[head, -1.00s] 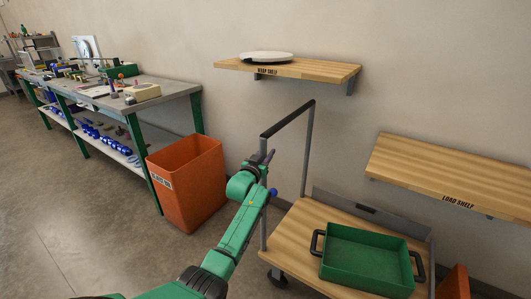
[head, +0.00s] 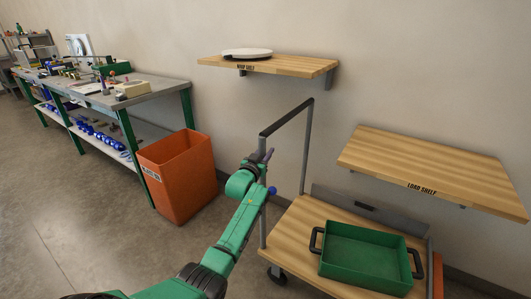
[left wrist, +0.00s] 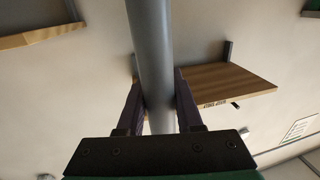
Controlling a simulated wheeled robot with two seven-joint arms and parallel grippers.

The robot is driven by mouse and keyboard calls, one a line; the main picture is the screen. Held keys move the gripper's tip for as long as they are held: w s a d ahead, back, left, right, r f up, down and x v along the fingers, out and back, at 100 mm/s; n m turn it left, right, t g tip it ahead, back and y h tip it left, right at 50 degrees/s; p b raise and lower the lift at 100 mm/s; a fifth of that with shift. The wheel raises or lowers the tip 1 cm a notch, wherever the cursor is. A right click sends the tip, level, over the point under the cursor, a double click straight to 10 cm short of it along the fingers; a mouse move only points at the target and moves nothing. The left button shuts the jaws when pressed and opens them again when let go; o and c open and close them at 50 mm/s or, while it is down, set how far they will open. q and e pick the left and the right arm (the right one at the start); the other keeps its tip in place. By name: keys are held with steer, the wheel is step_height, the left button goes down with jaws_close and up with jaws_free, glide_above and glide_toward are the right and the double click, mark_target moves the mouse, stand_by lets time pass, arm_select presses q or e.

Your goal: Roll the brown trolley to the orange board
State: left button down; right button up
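The brown trolley (head: 292,238) has a wooden deck and a grey upright handle frame with a dark top bar. My left gripper (head: 262,157) is at the frame's near post, just below the top bar. In the left wrist view, the fingers of my left gripper (left wrist: 158,92) are closed around the grey post (left wrist: 152,40), one on each side. An orange piece (head: 437,272), perhaps the orange board, shows beyond the trolley's right end; most of it is hidden. My right gripper is out of view.
A green tray (head: 366,260) with black handles sits on the trolley. An orange bin (head: 178,180) and a workbench (head: 160,92) stand at left. The load shelf (head: 430,165) and wrap shelf (head: 290,64) are on the wall. Floor (head: 80,215) at front left is clear.

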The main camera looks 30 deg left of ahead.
arm_select(q)
steer(key=c, duration=0.7)
jaws_free()
steer(key=shift+o, duration=0.6)
steer(key=shift+s+d+f, duration=0.1)
steer(key=shift+s, duration=0.45)
steer(key=p+v, duration=0.1)
steer(key=v, duration=1.2)
steer(key=shift+s, duration=0.2)
